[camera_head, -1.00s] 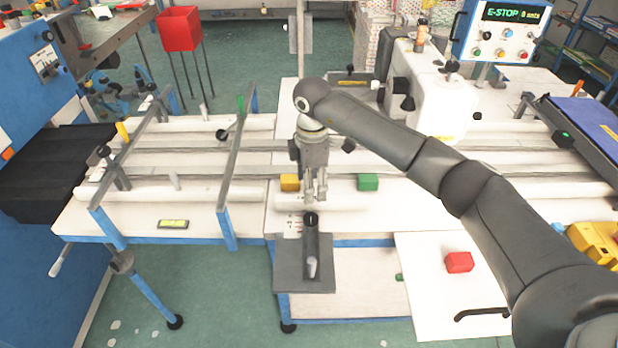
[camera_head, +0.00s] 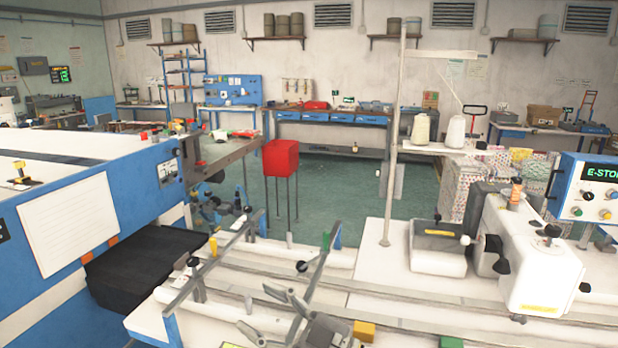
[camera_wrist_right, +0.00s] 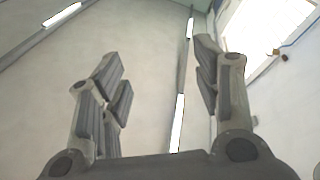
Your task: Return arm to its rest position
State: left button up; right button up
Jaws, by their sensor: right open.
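My right gripper (camera_head: 264,311) shows at the bottom of the head view, in front of the sewing table (camera_head: 340,263). Its grey fingers are spread and nothing is between them. In the right wrist view the gripper (camera_wrist_right: 157,62) is also open and empty, with the ceiling and a bright window beyond it. The rest of my right arm is out of the head view. My left gripper is in neither view.
A yellow block (camera_head: 364,331) and a green block (camera_head: 451,342) are right of the gripper. Metal rails (camera_head: 212,267) stand left of it. The white sewing machine (camera_head: 530,255) and thread post (camera_head: 393,150) stand farther back.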

jog(key=w+d+f+m+t+h, duration=0.2)
jog(key=d+m+t+h, duration=0.4)
jog(key=d+m+h, duration=0.15)
jog(key=w+d+f+m+t+h, duration=0.1)
jog(key=d+m+t+h, duration=0.45)
jog(key=d+m, duration=0.2)
jog(key=s+d+f+m+g+h, duration=0.2)
jog(key=s+d+f+g+h, duration=0.1)
jog(key=d+f, duration=0.25)
jog(key=s+d+f+m+g+h, duration=0.25)
jog(key=d+f+h, duration=0.2)
jog(key=f, duration=0.25)
jog(key=s+d+f+n+g+y, duration=0.15)
jog(key=s+f+g, duration=0.4)
jog(key=s, duration=0.65)
jog(key=s+d+f+n+g, duration=0.15)
jog(key=s+f+g, duration=0.45)
jog(key=s, duration=0.6)
notch_tip(320, 180, down, 29)
jog(key=s+b, duration=0.1)
jog(key=b, duration=0.1)
jog(key=s+d+f+g+b, duration=0.2)
jog(key=s+d+f, duration=0.1)
jog(key=s+f, duration=1.4)
jog(key=shift+f, duration=0.75)
